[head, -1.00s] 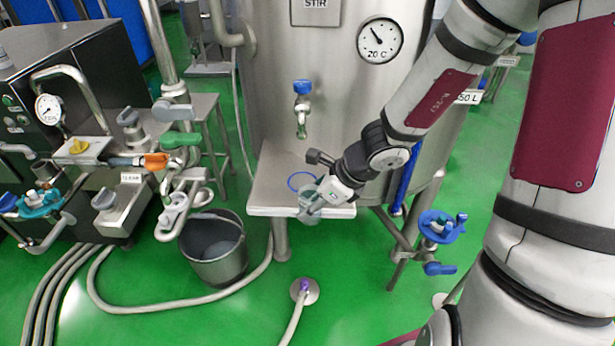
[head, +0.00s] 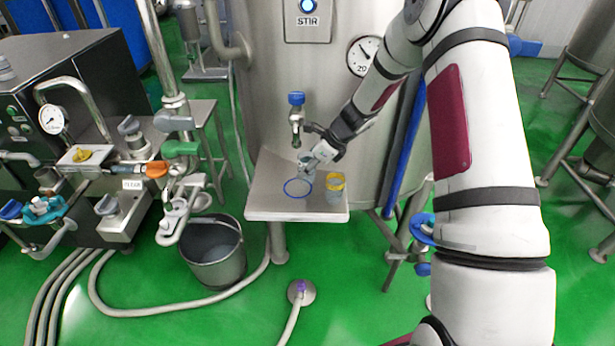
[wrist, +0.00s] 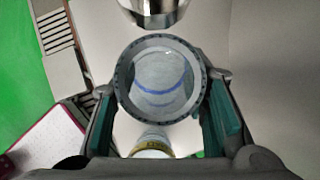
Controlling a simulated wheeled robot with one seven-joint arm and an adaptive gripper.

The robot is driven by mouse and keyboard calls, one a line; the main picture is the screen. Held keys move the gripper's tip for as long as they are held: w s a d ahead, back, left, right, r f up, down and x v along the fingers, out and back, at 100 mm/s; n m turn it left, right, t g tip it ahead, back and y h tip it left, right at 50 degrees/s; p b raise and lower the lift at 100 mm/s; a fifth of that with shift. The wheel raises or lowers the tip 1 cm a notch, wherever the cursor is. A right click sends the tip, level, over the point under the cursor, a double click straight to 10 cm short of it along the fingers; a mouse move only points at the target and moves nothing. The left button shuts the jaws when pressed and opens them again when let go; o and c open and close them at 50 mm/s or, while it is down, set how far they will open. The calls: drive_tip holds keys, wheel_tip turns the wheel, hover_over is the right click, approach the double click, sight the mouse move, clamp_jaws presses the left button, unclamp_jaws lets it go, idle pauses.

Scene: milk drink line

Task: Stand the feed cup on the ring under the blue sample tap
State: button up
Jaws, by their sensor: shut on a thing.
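The blue sample tap (head: 296,100) sticks out from the tank front. The blue ring (head: 298,187) lies on the steel shelf (head: 265,208) below it. My gripper (head: 316,157) is shut on a clear cup (head: 308,172), which I take as the feed cup, behind and slightly right of the ring in the head view. In the wrist view the cup (wrist: 160,80) sits mouth-up between the green finger pads, with the metal spout (wrist: 152,8) just beyond its rim. A blue arc shows within the cup; I cannot tell if it is the ring seen through it.
A grey bucket (head: 213,255) stands on the floor left of the shelf. The shelf's left part is clear.

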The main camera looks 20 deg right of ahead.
sight(307, 177)
wheel_tip(307, 177, down, 4)
drive_tip(key=shift+r, duration=0.1)
drive_tip(key=shift+w+f+p, duration=0.2)
drive_tip(key=shift+f+p, duration=0.1)
drive_tip(key=shift+f, duration=0.2)
drive_tip(key=o, duration=1.2)
